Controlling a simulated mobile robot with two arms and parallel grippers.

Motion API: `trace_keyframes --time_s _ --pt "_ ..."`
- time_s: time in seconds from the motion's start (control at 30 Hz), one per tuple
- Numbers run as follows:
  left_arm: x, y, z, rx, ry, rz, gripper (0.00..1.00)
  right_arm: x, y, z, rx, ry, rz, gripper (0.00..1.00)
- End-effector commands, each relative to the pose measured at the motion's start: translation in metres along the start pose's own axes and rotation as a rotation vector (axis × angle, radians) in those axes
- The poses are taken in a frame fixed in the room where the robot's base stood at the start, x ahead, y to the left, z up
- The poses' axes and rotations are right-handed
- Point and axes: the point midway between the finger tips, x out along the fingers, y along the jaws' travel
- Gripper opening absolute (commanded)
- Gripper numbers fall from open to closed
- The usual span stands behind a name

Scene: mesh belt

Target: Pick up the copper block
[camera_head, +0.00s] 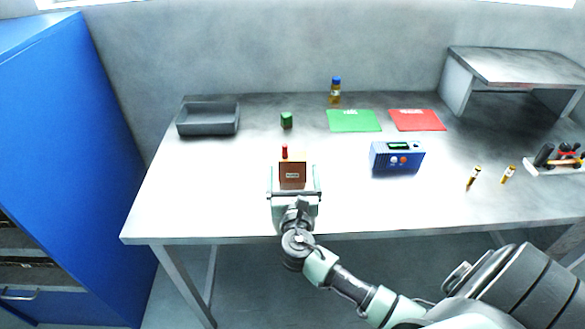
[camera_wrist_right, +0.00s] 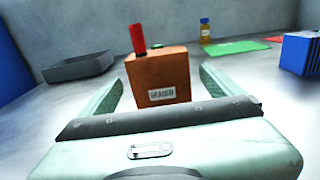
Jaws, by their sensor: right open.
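The copper block (camera_head: 292,171) is a brown-orange box with a small white label, standing on the table near its front edge. In the right wrist view the block (camera_wrist_right: 158,76) is upright between the two fingers. My right gripper (camera_head: 292,185) is open, with a finger on each side of the block; a gap shows beside it in the wrist view (camera_wrist_right: 160,95). My left gripper is not in view.
A dark grey tray (camera_head: 208,131) is at back left. A blue device (camera_head: 397,172) stands to the right. Green (camera_head: 354,126) and red (camera_head: 417,125) mats lie behind it.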

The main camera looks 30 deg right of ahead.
Motion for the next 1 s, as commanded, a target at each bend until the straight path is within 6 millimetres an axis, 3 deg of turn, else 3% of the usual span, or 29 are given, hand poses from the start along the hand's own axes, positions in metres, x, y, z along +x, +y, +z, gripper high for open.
trace_keyframes --time_s 0.2,0.4,0.73,1.0 --pt "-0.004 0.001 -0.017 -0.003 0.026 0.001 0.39 0.028 0.0 0.002 -0.002 -0.002 -0.002 0.95" --pt "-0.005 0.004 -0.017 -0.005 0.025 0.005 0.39 0.057 0.0 0.001 -0.001 0.0 0.0 0.95" --pt "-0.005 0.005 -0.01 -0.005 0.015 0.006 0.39 0.063 0.0 0.001 0.001 0.001 0.001 0.95" --pt "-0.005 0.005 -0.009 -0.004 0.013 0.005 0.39 0.063 0.0 0.0 0.0 0.001 0.0 0.19"
